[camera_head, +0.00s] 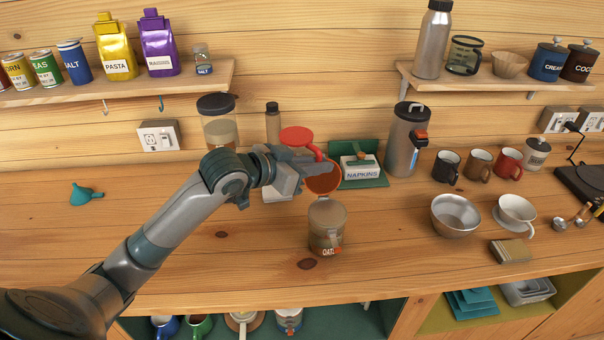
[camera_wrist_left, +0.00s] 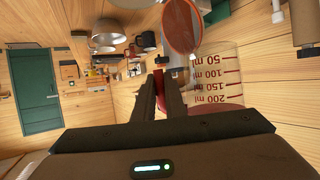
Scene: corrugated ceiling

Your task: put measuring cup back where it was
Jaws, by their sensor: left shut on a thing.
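My left gripper (camera_head: 303,167) reaches in from the left above the counter. The cup is off the counter, above and behind the oats jar (camera_head: 327,230). A red disc (camera_head: 296,136) shows behind the gripper. My right gripper is out of view.
A green napkin holder (camera_head: 371,182) and a steel flask (camera_head: 401,150) stand behind on the right. Mugs, a metal bowl (camera_head: 455,218) and a white cup (camera_head: 516,212) are farther right. A pale object (camera_head: 278,193) lies below the gripper. The front-left counter is mostly clear.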

